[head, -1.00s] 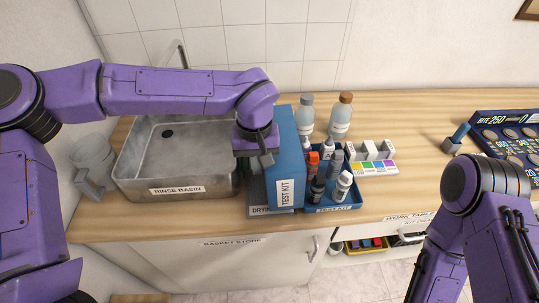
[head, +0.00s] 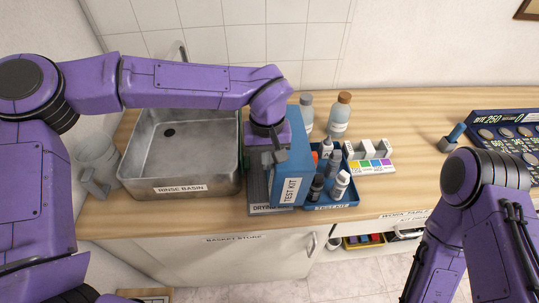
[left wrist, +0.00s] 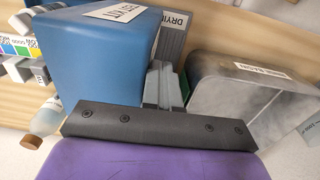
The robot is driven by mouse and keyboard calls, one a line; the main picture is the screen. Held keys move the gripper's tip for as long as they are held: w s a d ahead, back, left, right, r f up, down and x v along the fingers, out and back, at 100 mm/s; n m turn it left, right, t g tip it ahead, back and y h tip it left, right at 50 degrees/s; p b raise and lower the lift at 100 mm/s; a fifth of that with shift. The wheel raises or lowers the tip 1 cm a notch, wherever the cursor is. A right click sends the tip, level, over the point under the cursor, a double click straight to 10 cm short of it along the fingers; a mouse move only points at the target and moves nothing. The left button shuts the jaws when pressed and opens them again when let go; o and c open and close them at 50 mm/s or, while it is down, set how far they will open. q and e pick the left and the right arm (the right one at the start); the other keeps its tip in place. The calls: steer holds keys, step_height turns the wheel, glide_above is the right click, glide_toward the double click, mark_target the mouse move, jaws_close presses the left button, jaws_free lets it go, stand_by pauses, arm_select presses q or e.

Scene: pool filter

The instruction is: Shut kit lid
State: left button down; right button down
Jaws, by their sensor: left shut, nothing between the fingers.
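The blue kit lid (head: 296,160), labelled TEST KIT, stands raised on the left side of the blue kit tray (head: 331,207) and leans right over it. In the left wrist view the lid (left wrist: 100,60) fills the upper left. Several bottles (head: 341,185) stand in the tray, partly hidden by the lid. My left gripper (head: 278,156) is shut and empty at the lid's left side, fingers pointing down. Its fingers show close beside the lid in the left wrist view (left wrist: 163,86); I cannot tell whether they touch it. My right gripper is out of view.
A metal rinse basin (head: 185,189) stands left of the lid, with a grey drying rack (head: 258,190) between them. Two clear bottles (head: 339,117) stand behind the tray. A colour-chart block (head: 371,166) lies to its right.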

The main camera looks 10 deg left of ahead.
mark_target(290, 152)
arm_select(q)
steer(key=shift+w+d+r+p, duration=0.2)
steer(key=shift+d+r+p, duration=0.45)
steer(key=shift+d+p, duration=0.15)
steer(key=shift+d+r, duration=0.1)
steer(key=shift+d, duration=0.1)
steer(key=shift+w+d, duration=0.1)
steer(key=shift+d, duration=0.05)
steer(key=shift+w+d+r+p, duration=0.2)
steer(key=shift+d+r+p, duration=0.15)
steer(key=shift+d+p, duration=0.5)
steer(key=shift+w+d+r+p, duration=0.1)
steer(key=shift+w+d+p, duration=0.05)
steer(key=shift+d+p, duration=0.3)
